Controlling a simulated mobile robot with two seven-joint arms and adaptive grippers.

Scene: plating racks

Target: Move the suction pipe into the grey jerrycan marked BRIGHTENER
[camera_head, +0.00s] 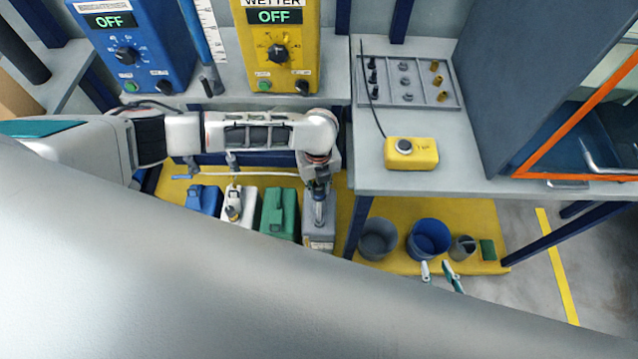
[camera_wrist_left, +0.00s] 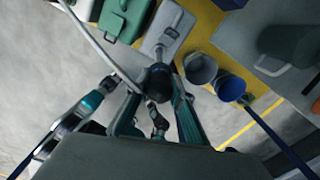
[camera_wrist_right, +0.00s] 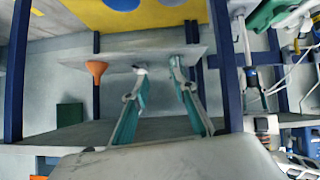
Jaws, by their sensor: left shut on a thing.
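The grey jerrycan (camera_head: 318,234) stands at the right end of the row on the yellow floor mat; its label cannot be read. It also shows in the left wrist view (camera_wrist_left: 170,24). My left gripper (camera_head: 318,188) is above it, pointing down and shut on the suction pipe, whose dark, round part (camera_wrist_left: 158,84) shows between the fingers in the left wrist view. A pale hose (camera_wrist_left: 92,42) runs up to it. The pipe's lower end is hidden, so I cannot tell whether it is in the can. My right gripper (camera_wrist_right: 158,66) is open and empty.
Blue (camera_head: 203,198), white (camera_head: 240,206) and green (camera_head: 279,214) jerrycans stand left of the grey one. Grey (camera_head: 378,240) and blue (camera_head: 428,238) buckets stand to its right, under the bench (camera_head: 470,178). My right arm covers the lower head view.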

